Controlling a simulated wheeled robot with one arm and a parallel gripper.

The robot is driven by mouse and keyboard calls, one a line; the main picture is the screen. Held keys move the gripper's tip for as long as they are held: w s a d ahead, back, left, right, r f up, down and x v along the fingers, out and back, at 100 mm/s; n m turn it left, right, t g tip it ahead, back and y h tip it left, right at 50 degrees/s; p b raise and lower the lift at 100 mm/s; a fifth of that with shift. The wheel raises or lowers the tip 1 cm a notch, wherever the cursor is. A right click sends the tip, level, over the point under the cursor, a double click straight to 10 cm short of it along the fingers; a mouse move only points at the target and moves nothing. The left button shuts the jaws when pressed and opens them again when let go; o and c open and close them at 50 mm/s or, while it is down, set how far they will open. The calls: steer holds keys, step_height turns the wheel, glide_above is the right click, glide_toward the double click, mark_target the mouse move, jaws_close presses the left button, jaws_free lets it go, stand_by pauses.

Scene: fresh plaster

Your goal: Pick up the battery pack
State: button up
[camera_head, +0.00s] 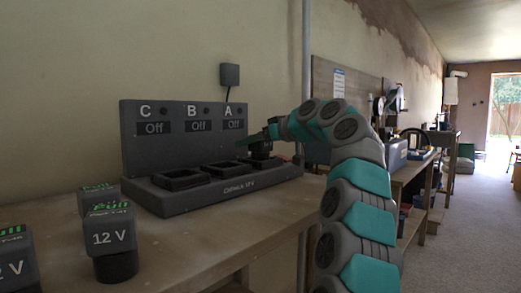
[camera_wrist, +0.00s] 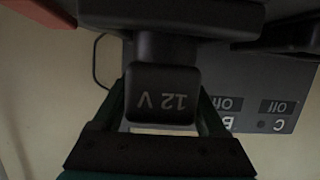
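The battery pack, a dark block marked 12 V, sits in slot A at the right end of the charging station (camera_head: 215,200). In the head view it is mostly hidden by my gripper (camera_head: 258,138). In the wrist view the battery pack (camera_wrist: 163,95) appears upside down, its dark neck going into the charger. My gripper's green fingers lie along both sides of it, close to its edges. Their tips are partly hidden, so I cannot tell whether they press on it. Slots B (camera_head: 181,180) and C look empty. Labels C, B and A each read Off.
More battery packs stand on the table at the left: one marked 12 V and Full (camera_head: 108,238), another behind it (camera_head: 97,195), and one at the left edge (camera_head: 15,260). The wooden table (camera_head: 165,260) is clear in front of the charger. A second workbench (camera_head: 410,175) stands farther right.

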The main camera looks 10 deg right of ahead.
jaws_close()
stand_by(0.4)
